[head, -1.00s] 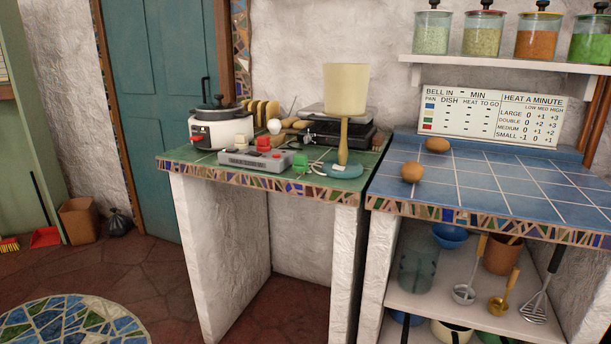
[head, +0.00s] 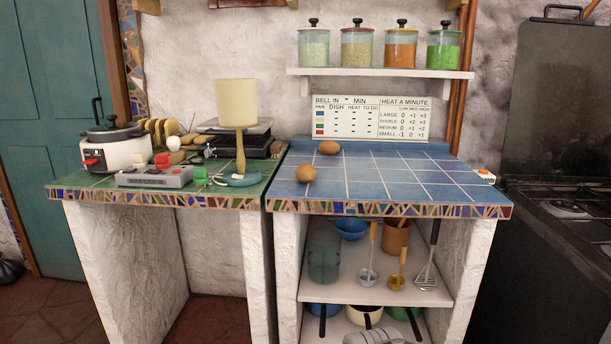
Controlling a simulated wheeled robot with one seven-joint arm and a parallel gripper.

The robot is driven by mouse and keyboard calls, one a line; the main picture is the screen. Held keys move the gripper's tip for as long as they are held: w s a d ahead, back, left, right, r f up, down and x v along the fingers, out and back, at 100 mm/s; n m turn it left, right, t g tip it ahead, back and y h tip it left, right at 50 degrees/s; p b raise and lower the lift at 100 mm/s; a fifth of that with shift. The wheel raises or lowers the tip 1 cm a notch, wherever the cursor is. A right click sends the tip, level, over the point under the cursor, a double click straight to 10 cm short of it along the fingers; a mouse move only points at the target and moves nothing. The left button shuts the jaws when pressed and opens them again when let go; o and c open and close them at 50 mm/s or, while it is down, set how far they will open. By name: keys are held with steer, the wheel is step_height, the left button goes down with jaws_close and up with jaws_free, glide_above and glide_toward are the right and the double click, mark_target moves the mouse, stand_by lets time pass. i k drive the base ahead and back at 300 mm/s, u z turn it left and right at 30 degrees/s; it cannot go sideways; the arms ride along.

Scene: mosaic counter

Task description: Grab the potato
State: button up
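Two small brown rounded items lie on the blue tiled counter (head: 430,180), toward its left side. One (head: 328,148) is at the back near the wall and looks a little longer. The other (head: 306,173) is nearer the front and looks rounder. Both are potato-like in colour, and I cannot tell for certain which is the potato. They lie apart, with nothing on top of them.
A green counter (head: 100,188) at left holds a white cooker (head: 112,152), a grey control box (head: 155,177) and a lamp (head: 238,105). A sign (head: 370,117) stands behind the blue counter. A black stove (head: 565,215) is at right. The blue counter's right side is mostly clear.

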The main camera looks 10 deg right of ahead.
mark_target(306, 173)
steer(key=z, duration=0.55)
steer(key=k, duration=0.65)
steer(key=z, duration=0.35)
steer(key=i, duration=0.9)
steer(key=u, duration=1.2)
steer(key=i, duration=0.9)
steer(key=u, duration=0.95)
